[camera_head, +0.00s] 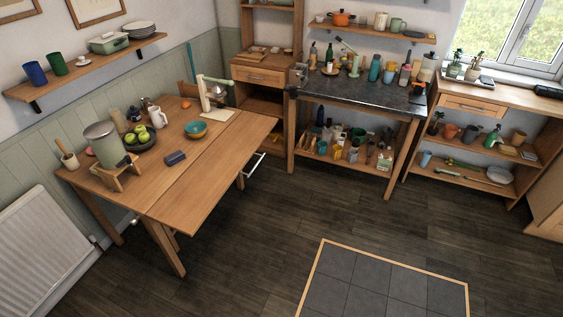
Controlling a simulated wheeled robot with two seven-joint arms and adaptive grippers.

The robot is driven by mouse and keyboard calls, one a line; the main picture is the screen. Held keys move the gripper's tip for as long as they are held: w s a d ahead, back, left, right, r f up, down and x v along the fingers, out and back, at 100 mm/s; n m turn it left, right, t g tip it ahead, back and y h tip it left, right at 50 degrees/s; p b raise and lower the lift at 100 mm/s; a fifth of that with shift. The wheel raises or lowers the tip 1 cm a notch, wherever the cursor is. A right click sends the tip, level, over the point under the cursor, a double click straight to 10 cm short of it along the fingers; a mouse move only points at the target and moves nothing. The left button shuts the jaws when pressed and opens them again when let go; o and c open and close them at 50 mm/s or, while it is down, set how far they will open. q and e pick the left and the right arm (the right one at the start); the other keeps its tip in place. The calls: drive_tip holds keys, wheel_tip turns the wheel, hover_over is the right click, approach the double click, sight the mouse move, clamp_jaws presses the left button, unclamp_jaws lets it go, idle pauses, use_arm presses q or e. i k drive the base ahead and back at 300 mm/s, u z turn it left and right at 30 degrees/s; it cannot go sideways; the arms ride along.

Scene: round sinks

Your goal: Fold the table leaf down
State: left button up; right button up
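The wooden table (125,180) stands against the left wall. A seam runs along its top, and the table leaf (222,165) on the right side of the seam is raised, level with the rest of the top. The leaf's surface looks bare. A pale metal bar (254,166) shows under the leaf's right edge; how it joins the table is hidden. Neither of my grippers is in view.
A dark-topped workbench (350,92) stands behind. The floor (245,240) right of the leaf is clear.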

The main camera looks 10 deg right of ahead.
sight(185, 206)
drive_tip(key=u, duration=1.05)
drive_tip(key=i, duration=2.1)
drive_tip(key=z, duration=1.55)
